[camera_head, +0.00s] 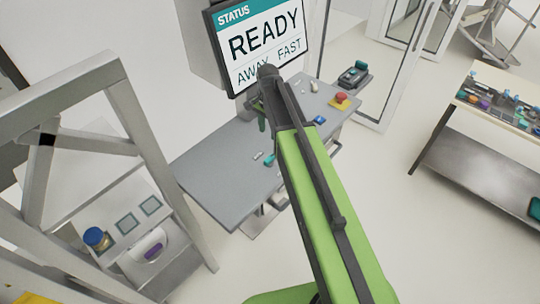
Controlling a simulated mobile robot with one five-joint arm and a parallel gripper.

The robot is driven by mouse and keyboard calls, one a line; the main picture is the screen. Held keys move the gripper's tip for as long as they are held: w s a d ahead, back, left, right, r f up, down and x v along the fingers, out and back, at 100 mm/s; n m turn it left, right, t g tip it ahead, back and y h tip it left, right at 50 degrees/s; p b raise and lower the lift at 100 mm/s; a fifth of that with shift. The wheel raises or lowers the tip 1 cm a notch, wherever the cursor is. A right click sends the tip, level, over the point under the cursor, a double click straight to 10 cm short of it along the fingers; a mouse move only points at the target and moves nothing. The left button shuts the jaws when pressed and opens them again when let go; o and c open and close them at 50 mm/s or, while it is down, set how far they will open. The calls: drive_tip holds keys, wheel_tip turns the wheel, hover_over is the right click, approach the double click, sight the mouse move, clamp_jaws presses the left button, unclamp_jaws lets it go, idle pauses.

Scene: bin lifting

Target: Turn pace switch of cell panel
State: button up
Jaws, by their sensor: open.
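The cell panel (225,172) is a grey sloped desk in the middle of the view. It carries a red mushroom button (340,98) on a yellow base, a blue button (319,120), a teal knob (269,159), a small pale switch (258,155) and another pale switch (314,87) at the far edge. I cannot tell which one is the pace switch. The screen (262,45) behind reads STATUS, READY, AWAY, FAST. My gripper (261,116) is open above the panel's far part, in front of the screen. My green arm hides part of the panel's middle and right.
A grey metal frame (130,110) stands at the left, by a station with a blue-topped jar (97,238) and a purple piece (154,252). A glass-door cabinet (395,75) stands behind right. A bench (480,125) with small parts is at the right. Floor between is clear.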

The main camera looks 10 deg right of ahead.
sight(269, 158)
drive_tip(key=f+b, duration=1.5)
drive_tip(key=f, duration=0.1)
drive_tip(key=shift+w+d+f+b, duration=0.1)
drive_tip(key=shift+d+f+b, duration=0.1)
drive_tip(key=shift+f+b, duration=0.2)
drive_tip(key=shift+r, duration=0.1)
drive_tip(key=shift+c, duration=0.3)
drive_tip(key=shift+a, duration=0.1)
clamp_jaws()
